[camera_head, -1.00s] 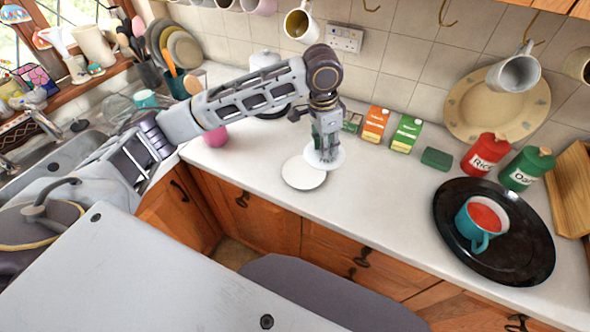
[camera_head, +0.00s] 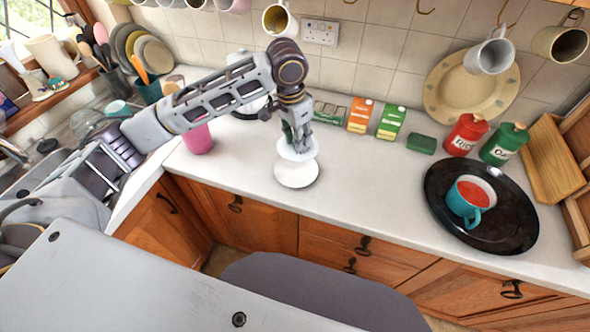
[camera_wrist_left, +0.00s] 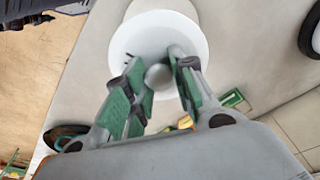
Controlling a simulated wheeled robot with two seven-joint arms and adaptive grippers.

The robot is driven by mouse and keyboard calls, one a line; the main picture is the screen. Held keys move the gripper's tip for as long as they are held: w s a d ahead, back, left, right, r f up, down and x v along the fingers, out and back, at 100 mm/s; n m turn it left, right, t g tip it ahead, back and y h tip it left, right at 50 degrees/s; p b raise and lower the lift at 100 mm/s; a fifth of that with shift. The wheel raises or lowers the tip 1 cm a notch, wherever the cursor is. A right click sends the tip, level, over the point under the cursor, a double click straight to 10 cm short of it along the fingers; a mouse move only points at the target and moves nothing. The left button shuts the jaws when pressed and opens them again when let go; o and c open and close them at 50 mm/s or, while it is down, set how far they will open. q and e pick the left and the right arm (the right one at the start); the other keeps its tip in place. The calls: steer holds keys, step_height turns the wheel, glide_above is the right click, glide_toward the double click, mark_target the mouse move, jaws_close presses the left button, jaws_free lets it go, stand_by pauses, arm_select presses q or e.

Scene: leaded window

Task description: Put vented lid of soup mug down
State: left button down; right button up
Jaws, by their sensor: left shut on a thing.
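My left gripper (camera_head: 297,143) is shut on the knob of the white vented lid (camera_head: 298,152). In the left wrist view the round lid (camera_wrist_left: 185,38) shows, with its knob between the green finger pads of the gripper (camera_wrist_left: 160,78). In the head view, the lid overlaps the far part of a white round saucer (camera_head: 296,176) on the counter. I cannot tell whether they touch. The teal soup mug (camera_head: 464,203), with red soup in it, stands uncovered on a black round tray (camera_head: 510,236) at the right. My right gripper is not in view.
Orange and green cartons (camera_head: 391,122), a green block (camera_head: 421,144) and red and green canisters (camera_head: 466,134) stand along the back. A pink cup (camera_head: 198,140) is left of the saucer. The counter between saucer and tray is clear. Mugs hang above.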

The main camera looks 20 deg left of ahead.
arm_select(q)
steer(key=shift+n, duration=1)
steer(key=shift+f, duration=0.1)
steer(key=shift+f, duration=3)
steer(key=shift+f, duration=1.9)
steer(key=shift+f+p, duration=0.4)
steer(key=shift+p, duration=0.1)
steer(key=c, duration=1.2)
jaws_free()
steer(key=shift+r, duration=0.1)
